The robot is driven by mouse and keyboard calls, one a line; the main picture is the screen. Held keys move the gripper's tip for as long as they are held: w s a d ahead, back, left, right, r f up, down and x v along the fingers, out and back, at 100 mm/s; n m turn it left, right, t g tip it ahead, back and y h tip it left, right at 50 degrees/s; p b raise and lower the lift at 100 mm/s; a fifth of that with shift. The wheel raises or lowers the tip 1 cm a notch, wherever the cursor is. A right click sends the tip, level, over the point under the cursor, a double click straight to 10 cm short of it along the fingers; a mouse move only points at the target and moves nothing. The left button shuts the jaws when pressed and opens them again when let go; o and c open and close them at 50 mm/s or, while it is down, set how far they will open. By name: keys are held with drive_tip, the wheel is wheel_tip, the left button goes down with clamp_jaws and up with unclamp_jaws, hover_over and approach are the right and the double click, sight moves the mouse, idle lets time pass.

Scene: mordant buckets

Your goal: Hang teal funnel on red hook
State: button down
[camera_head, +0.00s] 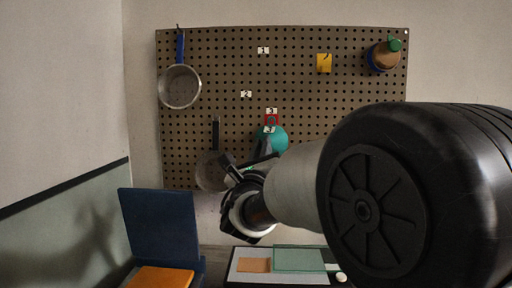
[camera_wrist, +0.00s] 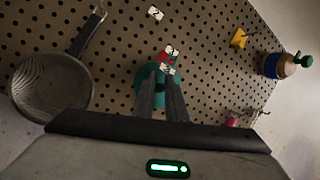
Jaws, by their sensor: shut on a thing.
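The teal funnel (camera_head: 278,137) is against the lower middle of the pegboard, just below the red hook (camera_head: 271,118). My gripper (camera_head: 264,148) is shut on the funnel from the front and below. In the wrist view, my two dark fingers (camera_wrist: 160,78) cover much of the funnel (camera_wrist: 142,78), whose teal edge shows around them. The red hook (camera_wrist: 166,57) shows just beyond the fingertips, partly behind white number tags. The contact between funnel and hook is hidden, so I cannot tell whether the funnel sits on it.
The brown pegboard (camera_head: 215,65) carries a silver pan (camera_head: 180,87) at upper left and a second pan (camera_head: 211,171) left of my gripper. A yellow piece (camera_head: 324,63) and a brown bottle (camera_head: 384,57) hang at upper right. A blue chair (camera_head: 158,226) stands below left.

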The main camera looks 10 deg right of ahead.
drive_tip(key=c, duration=1.7)
unclamp_jaws()
